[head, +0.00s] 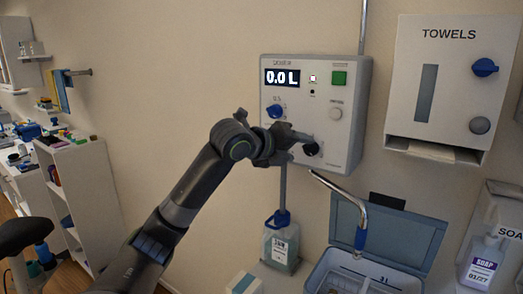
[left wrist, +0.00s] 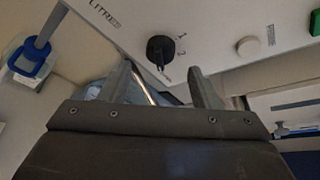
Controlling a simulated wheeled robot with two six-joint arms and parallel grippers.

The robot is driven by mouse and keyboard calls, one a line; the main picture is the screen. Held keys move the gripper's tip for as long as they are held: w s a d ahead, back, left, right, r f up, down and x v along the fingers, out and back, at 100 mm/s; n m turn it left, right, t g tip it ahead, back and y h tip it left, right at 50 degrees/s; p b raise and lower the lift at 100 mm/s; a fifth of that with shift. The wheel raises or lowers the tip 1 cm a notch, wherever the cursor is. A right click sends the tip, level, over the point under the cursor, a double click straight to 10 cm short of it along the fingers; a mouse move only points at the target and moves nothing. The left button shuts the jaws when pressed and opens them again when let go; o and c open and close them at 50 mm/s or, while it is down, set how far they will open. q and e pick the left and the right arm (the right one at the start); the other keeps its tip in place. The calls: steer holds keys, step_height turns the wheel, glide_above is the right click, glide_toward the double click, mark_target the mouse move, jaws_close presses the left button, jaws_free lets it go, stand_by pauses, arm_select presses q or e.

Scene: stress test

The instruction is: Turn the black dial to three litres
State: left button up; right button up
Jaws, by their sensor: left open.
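The black dial (head: 312,150) is at the lower part of a white wall unit (head: 345,100), whose display (head: 282,77) reads 0.0 L. In the left wrist view the black dial (left wrist: 160,48) sits beside the marks 1 and 2 and a partly legible LITRES label (left wrist: 104,15). My left gripper (head: 301,147) is at the dial in the head view and partly hides it. My right gripper is not in view.
The unit also carries a blue knob (head: 275,111), a green button (head: 339,79) and a pale button (head: 335,114). A metal spout (head: 340,190) runs below it, above an open blue-lidded container (head: 400,238). A towel dispenser (head: 450,85) hangs right.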

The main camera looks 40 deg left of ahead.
arm_select(q)
steer(key=b+v, duration=0.5)
steer(key=v, duration=0.8)
stand_by(0.7)
